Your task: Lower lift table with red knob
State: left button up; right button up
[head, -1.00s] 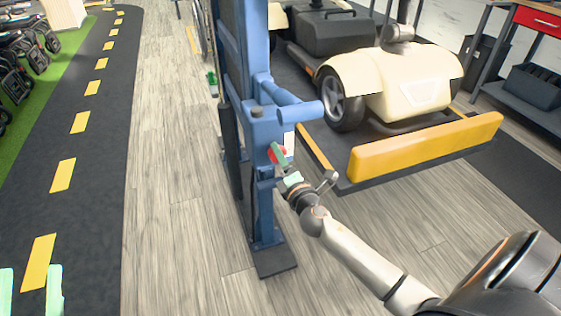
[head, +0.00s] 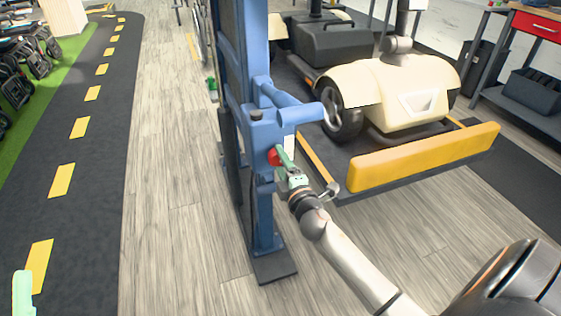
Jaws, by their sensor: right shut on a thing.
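The lift table (head: 341,190) is a low dark platform with yellow edging and a thick yellow bar across its near end. Its blue post (head: 262,200) stands to the left on a dark foot. The red knob (head: 273,157) is on the post's front, partly covered by my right gripper. My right gripper (head: 283,157) is shut on the red knob, reaching in from the lower right. My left gripper (head: 22,293) shows only one pale green finger at the lower left; its other finger is out of frame.
A cream scooter (head: 400,90) stands on the platform. A workbench with a red drawer (head: 537,22) is at the upper right. A dark lane with yellow dashes (head: 62,180) runs along the left. Wood floor (head: 170,220) between lane and post is clear.

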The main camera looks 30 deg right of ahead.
jog(key=o, duration=1.4)
pick_arm(q)
jog(key=shift+w+f+n+y, duration=0.3)
jog(key=shift+n+y, duration=0.1)
jog(key=shift+y, duration=0.1)
pick_arm(e)
jog(key=shift+v, duration=6.3)
